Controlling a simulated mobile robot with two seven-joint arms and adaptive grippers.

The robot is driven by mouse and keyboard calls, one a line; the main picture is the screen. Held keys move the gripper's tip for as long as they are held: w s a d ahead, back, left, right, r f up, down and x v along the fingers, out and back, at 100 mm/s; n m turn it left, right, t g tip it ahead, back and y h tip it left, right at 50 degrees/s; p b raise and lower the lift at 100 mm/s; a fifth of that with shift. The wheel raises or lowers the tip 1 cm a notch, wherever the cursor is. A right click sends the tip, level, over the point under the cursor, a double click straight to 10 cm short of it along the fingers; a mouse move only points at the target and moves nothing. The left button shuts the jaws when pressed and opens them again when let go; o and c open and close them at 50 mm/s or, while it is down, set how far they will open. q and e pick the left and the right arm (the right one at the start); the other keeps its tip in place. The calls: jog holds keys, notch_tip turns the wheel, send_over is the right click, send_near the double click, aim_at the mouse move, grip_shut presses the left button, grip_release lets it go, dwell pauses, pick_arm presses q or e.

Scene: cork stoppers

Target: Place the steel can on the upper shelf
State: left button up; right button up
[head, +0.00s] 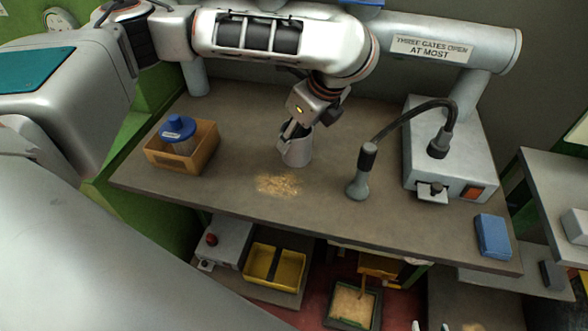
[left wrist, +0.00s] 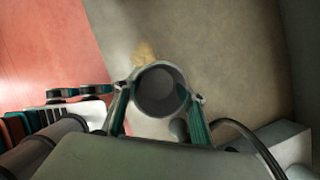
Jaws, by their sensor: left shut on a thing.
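The steel can (head: 297,151) is a grey, open-topped cylinder at the middle of the brown upper shelf (head: 235,135). My left gripper (head: 298,130) comes down on it from above and is shut on it. In the left wrist view the can (left wrist: 160,89) sits between the two green-edged fingers, with its round mouth facing the camera and its inside dark. The can looks nearly upright, low over or touching the shelf; I cannot tell which. My right gripper is not in view.
A wooden box (head: 195,160) with a blue-lidded jar (head: 178,133) stands at left. A patch of crumbs (head: 278,185) lies in front of the can. To the right are a hose nozzle (head: 361,175), a grey machine (head: 450,155) and a blue block (head: 493,236). Yellow bins (head: 274,267) are below.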

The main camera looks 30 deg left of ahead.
aim_at(296, 156)
pick_arm(q)
notch_tip(296, 156, down, 7)
jog(key=shift+r+b, duration=0.2)
jog(key=shift+b, duration=0.5)
jog(key=shift+f+b, duration=0.7)
jog(key=shift+f, duration=1.5)
jog(key=shift+r, duration=0.1)
jog(key=o, duration=1.1)
